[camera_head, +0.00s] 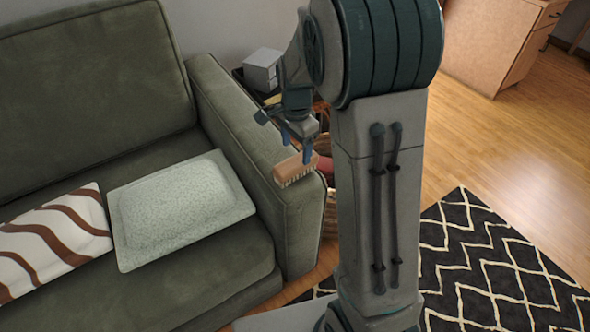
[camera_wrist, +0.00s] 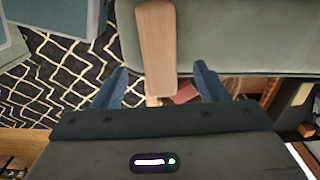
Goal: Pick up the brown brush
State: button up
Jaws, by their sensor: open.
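The brown brush (camera_head: 296,169) with pale bristles rests on the front end of the green sofa's right armrest (camera_head: 240,125). In the wrist view the brush's smooth wooden back (camera_wrist: 157,42) points down the picture, its near end reaching toward the space between my fingers. My gripper (camera_head: 297,146) is above and close to the brush in the head view, fingers pointing down. In the wrist view my gripper (camera_wrist: 161,78) has its two blue fingers wide apart with nothing held between them. I cannot tell whether a finger touches the brush.
A pale green cushion (camera_head: 180,208) and a brown-striped pillow (camera_head: 50,238) lie on the sofa seat. A side table with a white box (camera_head: 262,68) stands behind the armrest. A black patterned rug (camera_head: 500,265) and a wooden cabinet (camera_head: 497,40) are to the right.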

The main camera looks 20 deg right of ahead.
aim_at(296, 160)
notch_tip(296, 160, down, 6)
jog(key=shift+s+r+b, duration=0.1)
jog(key=shift+b, duration=0.75)
jog(key=c, duration=1.1)
jog(key=shift+r, duration=0.1)
jog(key=shift+r+p, duration=0.3)
jog(key=shift+r, duration=0.25)
jog(key=r, duration=0.2)
jog(key=d+r+p, duration=0.1)
jog(key=shift+r, duration=0.4)
jog(key=w+d+r+p, duration=0.1)
jog(key=d+r, duration=0.2)
jog(key=d, duration=0.2)
jog(key=w+d+r+p, duration=0.1)
jog(key=w+d+r, duration=0.1)
jog(key=d, duration=0.3)
jog(key=shift+w+r, duration=0.25)
jog(key=shift+r, duration=0.25)
jog(key=shift+d, duration=0.1)
